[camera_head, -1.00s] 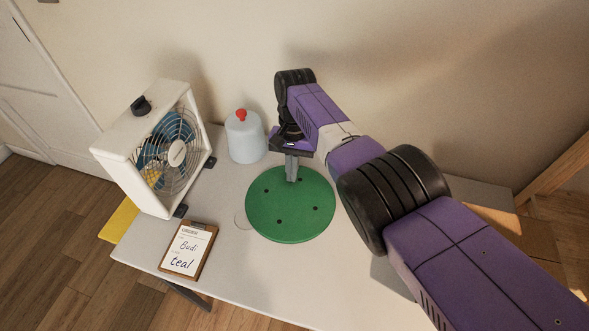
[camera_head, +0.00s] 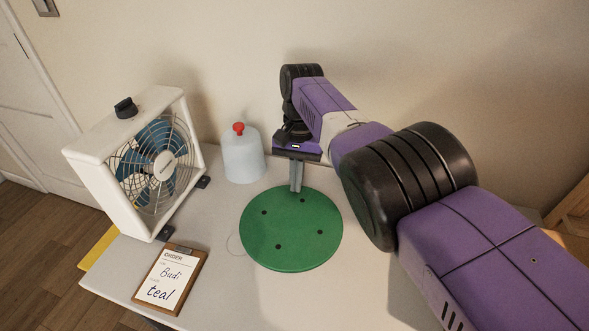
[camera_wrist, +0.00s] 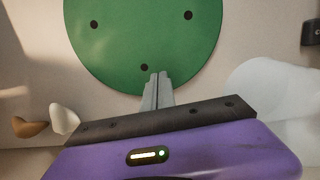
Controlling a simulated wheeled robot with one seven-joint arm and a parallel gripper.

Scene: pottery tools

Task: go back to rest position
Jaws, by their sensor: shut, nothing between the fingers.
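My gripper (camera_head: 297,190) is shut and empty, pointing down over the back edge of a round green disc with several dark holes (camera_head: 290,245) on the table. In the wrist view my gripper's fingers (camera_wrist: 156,78) are together, with the green disc (camera_wrist: 140,35) beyond them. I cannot tell whether the fingertips touch the disc. My purple arm reaches in from the right side of the head view.
A white table (camera_head: 215,285) holds a box fan (camera_head: 150,165), a pale jug with a red cap (camera_head: 242,157) and a clipboard reading "Budi teal" (camera_head: 168,280). A wall stands close behind. In the wrist view, a white and a brown piece (camera_wrist: 30,128) lie at left.

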